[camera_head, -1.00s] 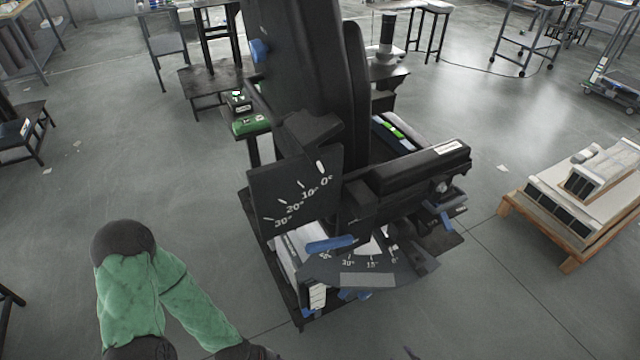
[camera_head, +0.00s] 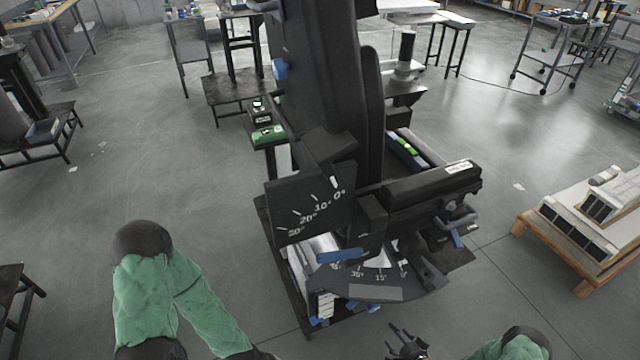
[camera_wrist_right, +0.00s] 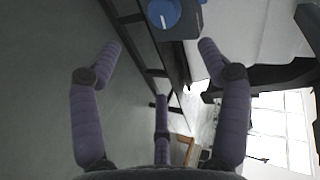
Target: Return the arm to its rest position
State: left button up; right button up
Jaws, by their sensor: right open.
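My right gripper (camera_head: 407,342) shows dark at the bottom of the head view, in front of the black lift column (camera_head: 310,90). Part of my green right arm shows at the lower right edge. In the right wrist view my right gripper (camera_wrist_right: 160,60) has its purple-grey fingers spread wide, with nothing between them. A blue knob (camera_wrist_right: 163,14) on a dark part lies beyond the fingertips. My green left arm bends at the lower left of the head view; its gripper is out of the picture.
A wooden pallet (camera_head: 552,246) with pale boxes stands at the right.

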jog(key=s+a+r+n+g+p, duration=0.1)
jog(key=s+a+r+n+g, duration=0.15)
jog(key=a+r, duration=0.3)
jog(key=s+a+r+n+g+p, duration=0.1)
jog(key=a+r+n+g, duration=0.1)
jog(key=a+r+g, duration=0.3)
jog(key=s+a+r+n+g+p, duration=0.1)
jog(key=s+a+r+n+g, duration=0.1)
jog(key=s+r, duration=0.3)
jog(key=s+a+r+n+g+p, duration=0.1)
jog(key=s+a+r+n+g, duration=0.1)
jog(key=s+a+r, duration=0.3)
jog(key=s, duration=0.4)
jog(key=shift+s+a+r+h, duration=0.15)
jog(key=shift+s+a+h, duration=0.05)
jog(key=shift+s+h, duration=0.1)
